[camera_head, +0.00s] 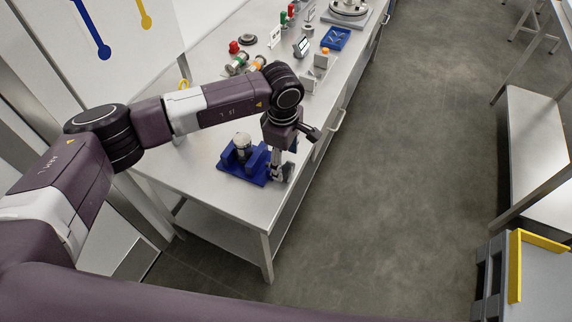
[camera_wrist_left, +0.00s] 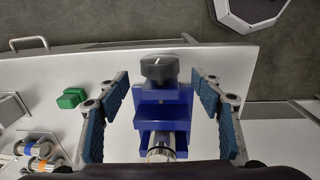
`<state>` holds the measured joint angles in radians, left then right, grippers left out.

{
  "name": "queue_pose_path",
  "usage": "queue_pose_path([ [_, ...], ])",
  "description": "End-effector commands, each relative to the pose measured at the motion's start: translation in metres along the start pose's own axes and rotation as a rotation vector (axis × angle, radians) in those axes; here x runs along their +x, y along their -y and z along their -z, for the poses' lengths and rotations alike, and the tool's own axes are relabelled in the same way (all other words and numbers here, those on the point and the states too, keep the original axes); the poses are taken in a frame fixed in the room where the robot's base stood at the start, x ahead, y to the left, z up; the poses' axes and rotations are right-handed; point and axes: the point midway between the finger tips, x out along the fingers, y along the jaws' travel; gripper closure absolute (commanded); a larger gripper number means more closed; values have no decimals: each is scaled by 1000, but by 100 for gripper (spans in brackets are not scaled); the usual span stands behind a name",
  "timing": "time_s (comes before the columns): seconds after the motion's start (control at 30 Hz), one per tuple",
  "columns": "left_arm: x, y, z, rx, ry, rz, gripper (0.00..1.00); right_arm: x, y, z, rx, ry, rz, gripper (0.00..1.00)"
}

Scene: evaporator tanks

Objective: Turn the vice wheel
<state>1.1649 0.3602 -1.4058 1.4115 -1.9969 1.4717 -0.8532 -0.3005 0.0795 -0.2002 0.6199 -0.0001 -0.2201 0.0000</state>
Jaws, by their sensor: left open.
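The blue vice (camera_head: 236,168) stands near the front end of the steel bench, with a round metal piece (camera_head: 243,142) in it. In the left wrist view the vice (camera_wrist_left: 160,112) sits centred, its dark round wheel (camera_wrist_left: 159,68) at the far end. In the head view I cannot make out the wheel behind my arm. My left gripper (camera_head: 279,170) points down at the right side of the vice, by the bench edge. In the wrist view its blue-padded fingers (camera_wrist_left: 159,84) are wide open, one on each side of the vice and wheel, apparently touching neither. My right gripper is out of view.
Farther along the bench (camera_head: 188,153) are a red button (camera_head: 234,47), several small cylinders, a blue tray (camera_head: 336,38) and a round metal device (camera_head: 349,8). In the wrist view a green block (camera_wrist_left: 72,98) lies left. The floor right of the bench is clear.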

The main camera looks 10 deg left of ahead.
Motion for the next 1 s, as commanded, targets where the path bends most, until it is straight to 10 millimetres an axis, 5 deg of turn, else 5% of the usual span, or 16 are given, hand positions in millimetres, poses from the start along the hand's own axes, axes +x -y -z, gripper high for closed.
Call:
queue_pose_path([
  [0.3,38,0,-1,-1,2,1,40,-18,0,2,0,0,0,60],
  [0.63,43,0,0,0,2,-2,40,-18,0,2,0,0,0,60],
  [1.0,43,0,-1,0,3,-1,80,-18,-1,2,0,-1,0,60],
])
